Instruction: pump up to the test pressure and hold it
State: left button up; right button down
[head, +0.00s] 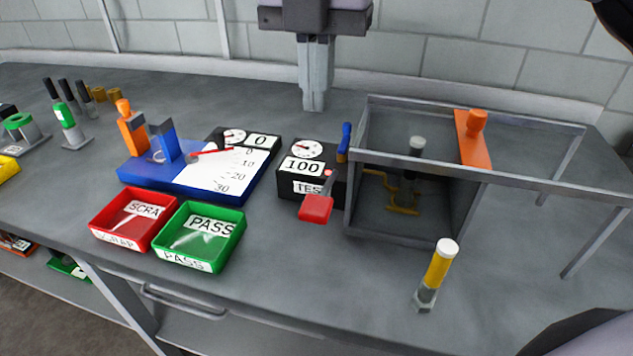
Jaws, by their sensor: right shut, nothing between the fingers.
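The test pump is a black box (296,184) at the middle of the bench, with a round dial (306,149), a "100" plate and a "TEST" label. Its red-padded lever (316,207) sticks out toward the front and slopes down. A blue handle (345,142) stands upright at its right side, beside the cage (352,215). Inside the cage a dark upright piece with a grey top (416,148) stands by brass-coloured pipework (402,208). My right gripper (314,106) points down behind the pump, shut and empty, apart from the lever. My left gripper is out of view.
A blue fixture (150,178) with a scale board and a "0" gauge stands left of the pump. Red SCRAP (110,237) and green PASS (178,263) trays lie in front. A yellow-and-white upright piece (437,272) stands front right. The front middle is clear.

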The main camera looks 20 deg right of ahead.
aim_at(317, 204)
notch_tip(317, 204, down, 14)
jog(key=shift+r+p, duration=0.1)
jog(key=shift+p, duration=0.45)
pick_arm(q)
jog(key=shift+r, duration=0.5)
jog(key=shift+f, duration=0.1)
